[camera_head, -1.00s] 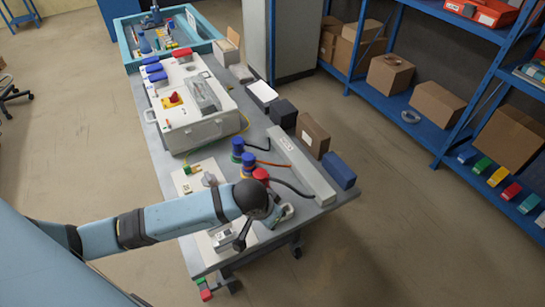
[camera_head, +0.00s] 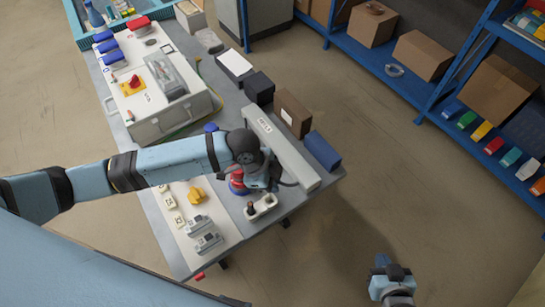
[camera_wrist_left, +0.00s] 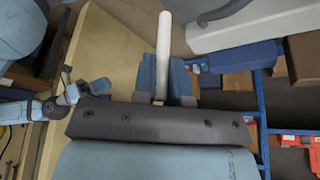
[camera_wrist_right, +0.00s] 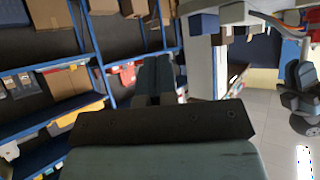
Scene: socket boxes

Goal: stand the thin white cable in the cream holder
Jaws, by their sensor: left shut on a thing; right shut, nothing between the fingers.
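The white cable (camera_wrist_left: 164,45) shows in the left wrist view as a stiff white length standing up from between my left fingers. My left gripper (camera_wrist_left: 166,90) is shut on it. In the head view my left gripper (camera_head: 266,182) is over the table's near right part, just behind the cream holder (camera_head: 269,209); the cable cannot be made out there. The holder is a small open cream box with a dark reddish-brown piece standing in it. My right gripper (camera_head: 381,262) is shut and empty, beyond the table's right edge; its closed fingers show in the right wrist view (camera_wrist_right: 153,78).
A long grey bar (camera_head: 285,150) lies behind the holder. A red reel (camera_head: 237,184) stands close left of my left gripper. A white board (camera_head: 215,218) with switches and a yellow knob is to the left. A blue box (camera_head: 322,151) sits at the right edge.

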